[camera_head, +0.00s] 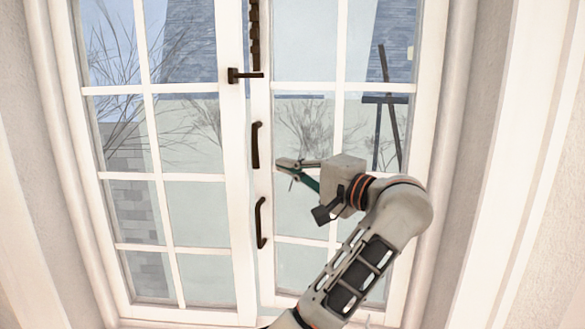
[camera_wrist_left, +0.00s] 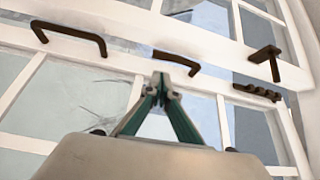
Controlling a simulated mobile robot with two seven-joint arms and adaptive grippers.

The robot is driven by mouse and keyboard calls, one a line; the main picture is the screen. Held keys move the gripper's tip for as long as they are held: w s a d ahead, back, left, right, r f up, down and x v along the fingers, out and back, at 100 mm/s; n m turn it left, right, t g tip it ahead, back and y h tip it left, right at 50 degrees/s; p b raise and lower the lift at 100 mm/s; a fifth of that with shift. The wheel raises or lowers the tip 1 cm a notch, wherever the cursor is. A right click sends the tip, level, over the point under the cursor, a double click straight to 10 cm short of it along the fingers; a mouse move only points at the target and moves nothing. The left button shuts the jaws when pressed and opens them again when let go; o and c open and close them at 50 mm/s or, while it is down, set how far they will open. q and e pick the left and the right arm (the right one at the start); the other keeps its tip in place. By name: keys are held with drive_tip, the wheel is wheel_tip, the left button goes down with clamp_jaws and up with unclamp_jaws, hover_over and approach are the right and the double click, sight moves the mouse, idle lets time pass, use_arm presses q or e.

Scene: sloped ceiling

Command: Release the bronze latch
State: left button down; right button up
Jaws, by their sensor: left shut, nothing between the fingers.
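The bronze latch (camera_head: 245,75) is a small dark turn handle on the middle frame of the window. Its bar lies level across the seam between the two sashes in the head view. It also shows in the wrist view (camera_wrist_left: 266,55) at the upper right. My left gripper (camera_head: 279,164) is in front of the right sash, below and to the right of the latch and apart from it. Its fingertips (camera_wrist_left: 160,80) are together with nothing between them. My right gripper is not in view.
Two dark pull handles stand on the right sash's inner stile: an upper one (camera_head: 255,145) close to my left gripper and a lower one (camera_head: 260,222). A dark ridged strip (camera_head: 254,35) runs above the latch. White muntins and glass panes surround them.

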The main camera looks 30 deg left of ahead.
sight(268, 159)
use_arm(q)
drive_tip(key=a, duration=0.4)
drive_tip(key=w+a, duration=0.1)
drive_tip(key=a, duration=0.1)
drive_tip(key=shift+a+r, duration=0.15)
